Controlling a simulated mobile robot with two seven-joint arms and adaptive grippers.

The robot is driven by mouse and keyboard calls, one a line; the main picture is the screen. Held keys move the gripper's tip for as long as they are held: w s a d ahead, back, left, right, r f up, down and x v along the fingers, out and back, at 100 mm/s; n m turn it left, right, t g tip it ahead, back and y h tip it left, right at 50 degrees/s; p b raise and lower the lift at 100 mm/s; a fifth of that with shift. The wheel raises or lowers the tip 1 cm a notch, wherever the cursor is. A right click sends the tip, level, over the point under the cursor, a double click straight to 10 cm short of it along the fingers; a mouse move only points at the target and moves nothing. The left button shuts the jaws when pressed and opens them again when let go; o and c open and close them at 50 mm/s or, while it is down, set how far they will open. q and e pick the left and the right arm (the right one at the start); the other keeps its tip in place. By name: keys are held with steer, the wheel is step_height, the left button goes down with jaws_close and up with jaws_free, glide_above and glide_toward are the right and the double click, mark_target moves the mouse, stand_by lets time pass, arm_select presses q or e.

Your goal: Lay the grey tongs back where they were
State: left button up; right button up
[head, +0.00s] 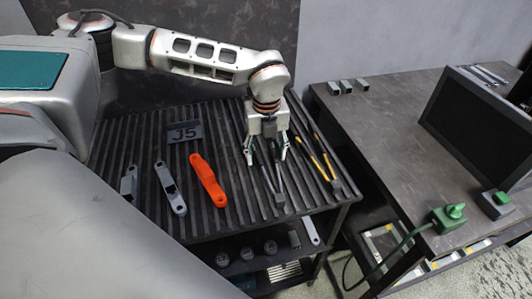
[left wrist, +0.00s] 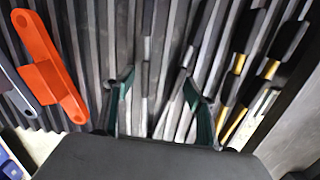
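The grey tongs (head: 279,189) lie on the dark slatted table top (head: 222,222), their two legs spread under my left gripper (head: 266,158) and their joined end toward the front edge. In the left wrist view, the tongs' legs (left wrist: 146,72) run between the two green-lined fingers of my left gripper (left wrist: 158,108). The fingers stand wide apart, with gaps to the legs, so the gripper is open. The lower part of the tongs is hidden by the gripper body in that view. My right gripper is not in view.
Yellow-and-black tongs (head: 318,158) lie close on the right. An orange tool (head: 207,181), a grey tool (head: 170,188), another grey tool (head: 129,184) and a J5 plate (head: 185,132) lie to the left. A dark bench (head: 385,122) with a screen (head: 478,125) stands right.

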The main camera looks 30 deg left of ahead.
arm_select(q)
step_height(320, 180, up, 12)
steer(key=shift+s+d, duration=0.2)
steer(key=shift+s, duration=0.1)
stand_by(0.4)
stand_by(0.4)
